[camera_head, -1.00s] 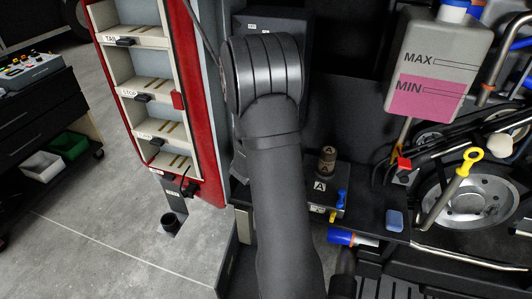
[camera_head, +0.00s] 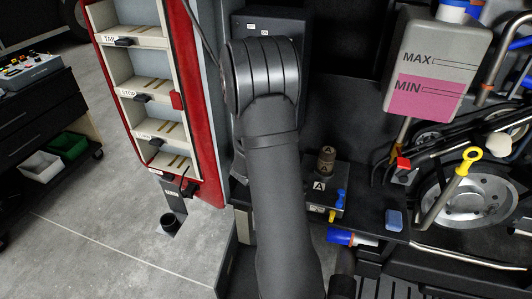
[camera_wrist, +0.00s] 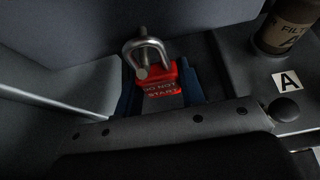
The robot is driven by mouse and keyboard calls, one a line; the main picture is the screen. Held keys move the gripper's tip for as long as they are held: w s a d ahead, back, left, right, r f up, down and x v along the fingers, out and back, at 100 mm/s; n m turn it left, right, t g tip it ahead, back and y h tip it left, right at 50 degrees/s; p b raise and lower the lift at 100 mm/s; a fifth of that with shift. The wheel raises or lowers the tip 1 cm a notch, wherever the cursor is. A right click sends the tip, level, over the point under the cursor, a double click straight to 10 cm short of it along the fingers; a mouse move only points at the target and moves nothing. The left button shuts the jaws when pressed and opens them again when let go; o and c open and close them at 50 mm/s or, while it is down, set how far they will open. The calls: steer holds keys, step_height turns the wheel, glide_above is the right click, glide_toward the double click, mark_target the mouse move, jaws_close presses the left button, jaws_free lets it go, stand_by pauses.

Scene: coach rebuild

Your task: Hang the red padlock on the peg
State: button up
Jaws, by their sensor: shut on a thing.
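The red padlock (camera_wrist: 160,84) is in the upper middle of the wrist view, with a "DO NOT START" label and a silver shackle (camera_wrist: 147,48) on its far side. My gripper (camera_wrist: 163,95) is shut on the padlock's body, with dark blue pads on both sides of it. A round metal end shows by the shackle's opening; I cannot tell whether it is the peg or the shackle's own leg. In the head view my arm hides the gripper and padlock. I cannot make out the peg there.
A box marked A (camera_head: 321,188) with a brown filter (camera_head: 326,161) stands right of my arm; both also show in the wrist view. A red-edged shelf unit (camera_head: 150,90) is on the left. A grey-pink tank (camera_head: 435,70) is upper right.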

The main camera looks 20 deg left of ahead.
steer(key=o, duration=1.5)
steer(key=v, duration=0.8)
steer(key=v, duration=1.7)
steer(key=shift+s, duration=0.2)
steer(key=shift+w, duration=0.1)
steer(key=x, duration=1.7)
